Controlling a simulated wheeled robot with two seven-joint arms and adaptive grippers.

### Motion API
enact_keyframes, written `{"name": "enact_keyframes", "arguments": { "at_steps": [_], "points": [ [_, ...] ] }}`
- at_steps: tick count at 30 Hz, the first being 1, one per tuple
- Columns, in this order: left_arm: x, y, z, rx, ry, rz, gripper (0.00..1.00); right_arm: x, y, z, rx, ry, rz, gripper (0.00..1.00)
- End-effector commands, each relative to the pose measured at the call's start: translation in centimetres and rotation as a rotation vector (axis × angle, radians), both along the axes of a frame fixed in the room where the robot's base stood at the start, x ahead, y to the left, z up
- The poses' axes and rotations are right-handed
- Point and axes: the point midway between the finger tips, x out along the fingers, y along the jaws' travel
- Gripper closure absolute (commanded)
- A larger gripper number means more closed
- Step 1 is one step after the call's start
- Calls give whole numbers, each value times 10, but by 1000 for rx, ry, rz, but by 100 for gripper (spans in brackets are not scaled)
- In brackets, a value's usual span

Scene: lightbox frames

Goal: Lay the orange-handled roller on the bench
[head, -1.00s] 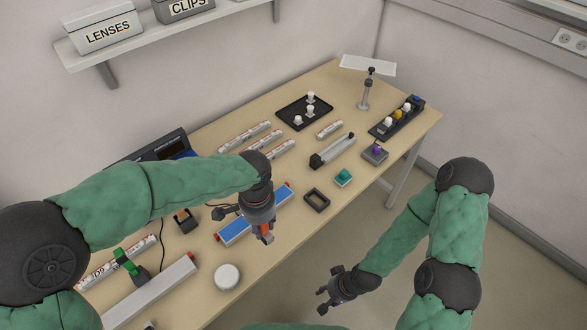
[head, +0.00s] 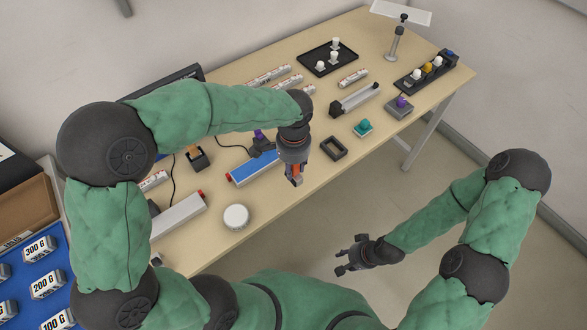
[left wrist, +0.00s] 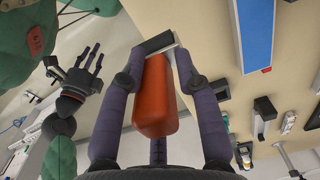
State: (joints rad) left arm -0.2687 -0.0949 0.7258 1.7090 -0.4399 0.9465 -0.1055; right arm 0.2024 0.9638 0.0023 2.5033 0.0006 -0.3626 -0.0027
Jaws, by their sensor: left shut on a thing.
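The orange handle of the roller (left wrist: 157,95) sits between the two fingers of my left gripper (left wrist: 160,60) in the left wrist view. A dark bar lies across its far end, between the fingertips. In the head view my left gripper (head: 293,180) is shut on the roller, of which a bit of orange (head: 296,169) shows. It hangs near the front edge of the bench (head: 270,50); its height above the top is unclear. My right gripper (head: 350,260) is empty, fingers spread, off the bench's front side; it also shows in the left wrist view (left wrist: 85,72).
A blue-topped bar (head: 252,168), a white round piece (head: 236,217) and a dark square frame (head: 334,149) lie near my left gripper. A long grey bar (head: 180,222) lies further left. A black tray (head: 313,62) stands at the back. A blue weight case (head: 45,245) is at lower left.

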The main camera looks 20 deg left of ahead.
Motion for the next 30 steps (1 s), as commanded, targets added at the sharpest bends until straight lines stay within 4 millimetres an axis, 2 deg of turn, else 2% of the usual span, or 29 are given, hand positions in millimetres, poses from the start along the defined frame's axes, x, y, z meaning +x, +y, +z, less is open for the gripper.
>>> {"name": "enact_keyframes", "arguments": {
  "at_steps": [1,6,13,20,30],
  "points": [
    [7,2,-11,-1,1,3,100,0,0,-5,0,0,0,60],
    [22,5,-27,-1,-2,1,100,0,0,-9,0,0,0,60],
    [30,7,-37,-1,-2,1,100,0,0,-12,0,0,0,60],
    [33,8,-68,-1,-2,0,100,0,0,-26,0,0,0,60],
    [33,8,-71,-1,-3,1,100,0,0,-26,0,0,0,60]
  ]
}}
